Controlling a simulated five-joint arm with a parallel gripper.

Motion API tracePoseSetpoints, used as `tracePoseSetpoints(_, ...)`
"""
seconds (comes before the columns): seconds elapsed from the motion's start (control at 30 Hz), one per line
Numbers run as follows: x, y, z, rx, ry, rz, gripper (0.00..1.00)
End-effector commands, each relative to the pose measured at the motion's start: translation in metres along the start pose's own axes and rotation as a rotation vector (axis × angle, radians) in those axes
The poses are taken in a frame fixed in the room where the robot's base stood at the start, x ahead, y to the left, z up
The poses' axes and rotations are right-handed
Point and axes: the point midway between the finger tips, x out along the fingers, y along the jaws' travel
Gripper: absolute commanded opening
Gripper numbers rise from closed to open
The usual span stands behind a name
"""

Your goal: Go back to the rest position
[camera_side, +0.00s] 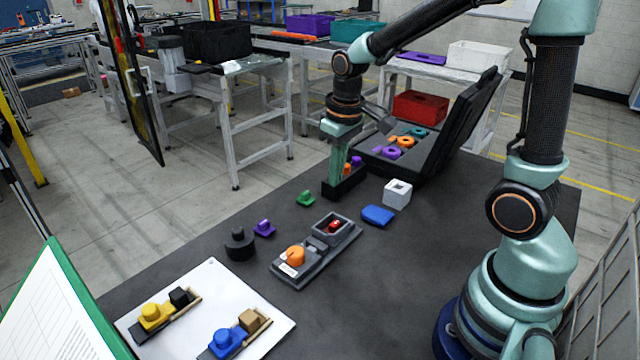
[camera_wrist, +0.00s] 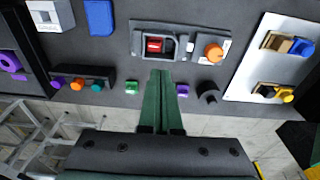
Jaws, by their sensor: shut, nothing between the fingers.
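My gripper (camera_side: 335,182) hangs with its green fingers pointing down over the dark table, in front of the open case. In the side view it partly overlaps a black holder (camera_side: 352,183) with small coloured pegs. In the wrist view my gripper (camera_wrist: 160,72) has its two fingers together with nothing between them. The tips appear between a green piece (camera_wrist: 131,88) and a purple piece (camera_wrist: 182,90). A grey fixture (camera_wrist: 137,40) with a red part (camera_wrist: 154,45) and an orange knob (camera_wrist: 213,52) lies beyond the tips. The tips' height over the table is hard to judge.
A black open case (camera_side: 465,120) holds orange, purple and teal parts. A white block (camera_side: 397,193), a blue block (camera_side: 378,215) and a black cylinder (camera_side: 240,245) stand on the table. A white board (camera_side: 215,290) carries yellow and blue assemblies. Bare table lies along the front right.

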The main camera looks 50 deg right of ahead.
Motion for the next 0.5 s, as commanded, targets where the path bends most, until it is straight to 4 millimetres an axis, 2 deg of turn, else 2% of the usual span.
tracePoseSetpoints(0.03, -0.016, -0.005, 0.003, -0.002, 0.042, 0.004, 0.00)
tracePoseSetpoints(0.2, -0.051, -0.021, 0.020, -0.001, 0.152, 0.007, 0.00)
tracePoseSetpoints(0.33, -0.073, -0.031, 0.035, 0.000, 0.236, 0.004, 0.00)
tracePoseSetpoints(0.5, -0.090, -0.041, 0.052, 0.001, 0.327, -0.005, 0.00)
